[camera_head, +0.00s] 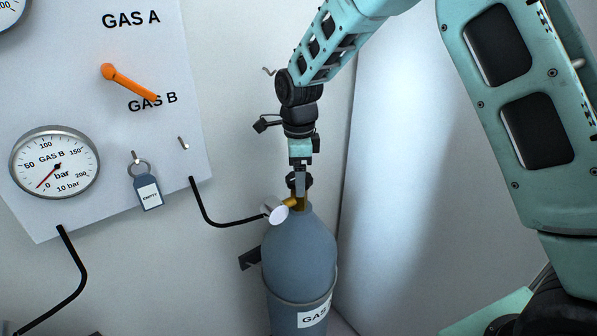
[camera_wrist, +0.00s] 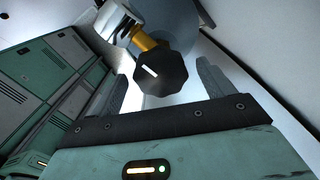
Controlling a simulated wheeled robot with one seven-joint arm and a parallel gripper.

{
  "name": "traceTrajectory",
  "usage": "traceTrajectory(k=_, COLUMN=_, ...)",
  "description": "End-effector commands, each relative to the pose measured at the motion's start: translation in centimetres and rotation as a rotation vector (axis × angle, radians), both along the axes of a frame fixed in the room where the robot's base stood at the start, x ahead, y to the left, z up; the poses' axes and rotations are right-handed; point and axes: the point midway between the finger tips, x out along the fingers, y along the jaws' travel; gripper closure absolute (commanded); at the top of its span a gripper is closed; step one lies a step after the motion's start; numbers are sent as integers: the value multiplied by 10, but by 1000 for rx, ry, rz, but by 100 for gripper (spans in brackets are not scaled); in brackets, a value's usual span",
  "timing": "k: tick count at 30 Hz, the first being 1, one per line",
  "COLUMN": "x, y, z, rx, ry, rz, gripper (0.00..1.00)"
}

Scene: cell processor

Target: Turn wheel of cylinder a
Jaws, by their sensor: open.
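A blue-grey gas cylinder (camera_head: 300,250) stands upright against the wall in the head view. Its label starts with "GAS"; the last letter cannot be read. Its brass valve (camera_head: 290,202) has a black wheel (camera_head: 308,182), partly hidden by my gripper (camera_head: 300,186). In the wrist view the wheel (camera_wrist: 161,72) is a black many-sided knob with a white mark, on a brass stem below the cylinder (camera_wrist: 170,18). My gripper (camera_wrist: 163,80) is open, with one finger on each side of the wheel in the picture. Gaps show between the fingers and the wheel.
A white wall panel (camera_head: 60,100) holds an orange handle (camera_head: 130,82), a GAS B gauge (camera_head: 54,162) and a hanging "EMPTY" tag (camera_head: 148,193). A black hose (camera_head: 215,222) runs from the panel towards the valve. The wall right of the cylinder is bare.

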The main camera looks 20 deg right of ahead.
Motion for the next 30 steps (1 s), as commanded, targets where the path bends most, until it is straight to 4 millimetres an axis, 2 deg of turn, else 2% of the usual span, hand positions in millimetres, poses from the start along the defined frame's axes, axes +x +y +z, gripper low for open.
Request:
traceTrajectory(k=1, x=0, y=0, z=0, rx=0, ry=0, rz=0, gripper=19)
traceTrajectory(k=2, x=0, y=0, z=0, rx=0, ry=0, rz=0, gripper=25)
traceTrajectory(k=6, x=0, y=0, z=0, rx=0, ry=0, rz=0, gripper=64)
traceTrajectory(k=20, x=0, y=1, z=1, rx=0, ry=0, rz=78, gripper=64)
traceTrajectory(k=30, x=0, y=1, z=1, rx=1, ry=0, rz=347, gripper=64)
